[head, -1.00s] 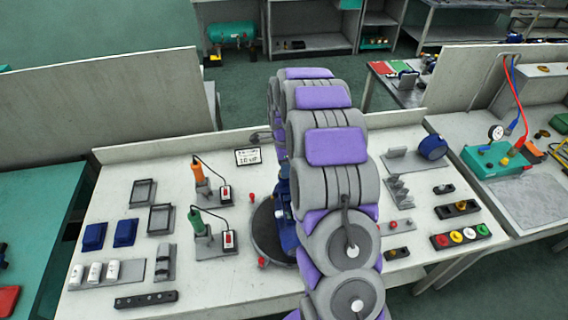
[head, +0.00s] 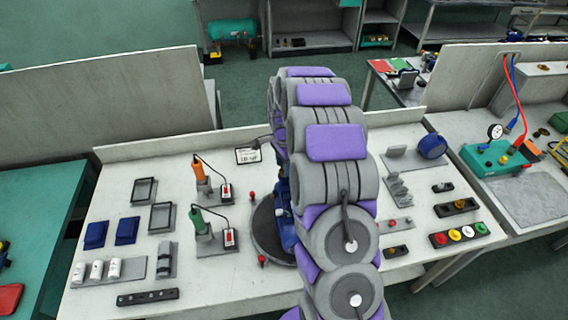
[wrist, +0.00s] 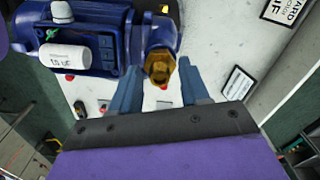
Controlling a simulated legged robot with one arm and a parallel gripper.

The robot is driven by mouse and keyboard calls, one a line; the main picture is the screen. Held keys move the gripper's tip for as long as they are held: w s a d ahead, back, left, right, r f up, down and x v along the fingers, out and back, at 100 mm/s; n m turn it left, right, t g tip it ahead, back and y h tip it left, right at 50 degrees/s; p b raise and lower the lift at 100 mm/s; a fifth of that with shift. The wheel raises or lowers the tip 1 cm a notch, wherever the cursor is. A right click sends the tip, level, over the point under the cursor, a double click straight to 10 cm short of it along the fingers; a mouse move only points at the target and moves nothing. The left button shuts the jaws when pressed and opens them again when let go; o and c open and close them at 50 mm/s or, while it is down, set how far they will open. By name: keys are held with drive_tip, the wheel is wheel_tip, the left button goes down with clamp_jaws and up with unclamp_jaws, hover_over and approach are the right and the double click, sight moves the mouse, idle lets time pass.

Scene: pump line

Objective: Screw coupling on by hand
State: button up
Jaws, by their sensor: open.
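A brass coupling (wrist: 160,66) with a hex-shaped body shows at the blue pump's port in the wrist view. How far it sits on the thread cannot be told. The blue pump (wrist: 108,40) fills the upper left there, with a white capacitor on its side. In the head view the pump (head: 286,215) stands on a dark round turntable (head: 268,245), mostly hidden by my arm. My gripper (wrist: 158,84) is open, its two blue-grey fingers on either side of the coupling's near end. I cannot tell whether either finger touches it.
A small labelled card (head: 248,155) stands behind the turntable. Two tool stands, orange (head: 198,170) and green (head: 198,220), are to its left. Blue trays, white capacitors (head: 96,270) and frames lie further left. A coloured button strip (head: 461,235) lies at right.

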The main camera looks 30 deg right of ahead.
drive_tip(key=n, duration=0.3)
drive_tip(key=shift+p, duration=0.4)
drive_tip(key=shift+c, duration=0.4)
clamp_jaws()
idle(0.3)
drive_tip(key=shift+m+p, duration=0.3)
drive_tip(key=shift+m, duration=1.3)
drive_tip(key=shift+m, duration=1.7)
